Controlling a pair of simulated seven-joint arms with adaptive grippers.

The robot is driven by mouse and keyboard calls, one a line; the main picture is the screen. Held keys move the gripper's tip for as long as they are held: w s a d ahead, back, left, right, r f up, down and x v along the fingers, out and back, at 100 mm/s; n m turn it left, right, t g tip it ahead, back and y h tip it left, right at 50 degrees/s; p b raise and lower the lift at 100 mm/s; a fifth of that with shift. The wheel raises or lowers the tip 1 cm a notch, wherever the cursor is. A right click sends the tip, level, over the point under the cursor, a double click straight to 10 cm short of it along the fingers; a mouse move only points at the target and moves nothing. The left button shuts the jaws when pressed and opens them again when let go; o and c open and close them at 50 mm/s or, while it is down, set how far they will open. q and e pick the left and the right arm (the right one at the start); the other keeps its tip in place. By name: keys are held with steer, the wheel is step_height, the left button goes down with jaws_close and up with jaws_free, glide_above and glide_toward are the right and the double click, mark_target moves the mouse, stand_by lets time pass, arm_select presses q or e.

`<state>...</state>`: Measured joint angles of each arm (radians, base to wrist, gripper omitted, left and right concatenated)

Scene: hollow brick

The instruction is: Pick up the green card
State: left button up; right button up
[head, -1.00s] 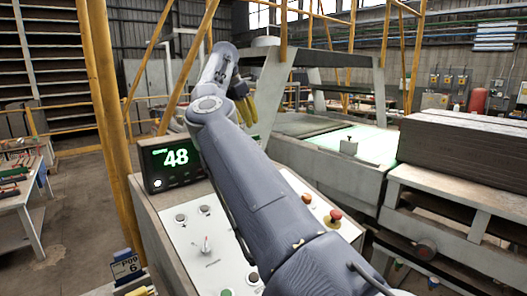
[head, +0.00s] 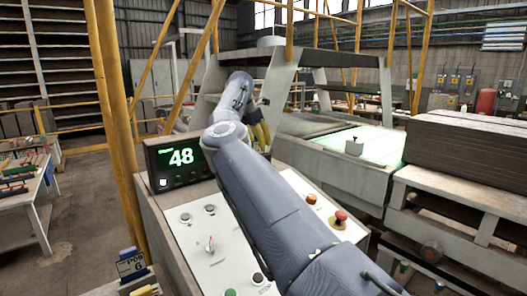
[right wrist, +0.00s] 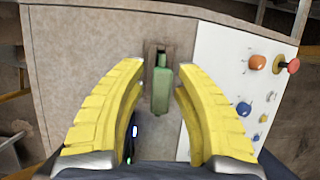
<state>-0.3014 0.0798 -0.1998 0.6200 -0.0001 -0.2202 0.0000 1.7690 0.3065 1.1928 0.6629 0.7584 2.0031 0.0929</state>
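The green card (right wrist: 161,90) shows in the right wrist view. Its top end sits at a dark slot in a brown holder (right wrist: 158,52) on the beige face of the control console. My right gripper (right wrist: 160,68) is open, with one yellow finger on each side of the card and a gap on both sides. In the head view the yellow fingers of my right gripper (head: 259,131) show beyond the console, partly behind my arm. The card is hidden there. My left gripper is not in view.
The console's white panel (head: 215,245) carries knobs, buttons and a red mushroom button (head: 340,217). A display (head: 180,160) reading 48 stands at its far left. Yellow posts (head: 110,100) rise at the left. A stack of dark boards (head: 465,145) lies at the right.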

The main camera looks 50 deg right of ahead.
steer(key=shift+x, duration=1.35)
jaws_close()
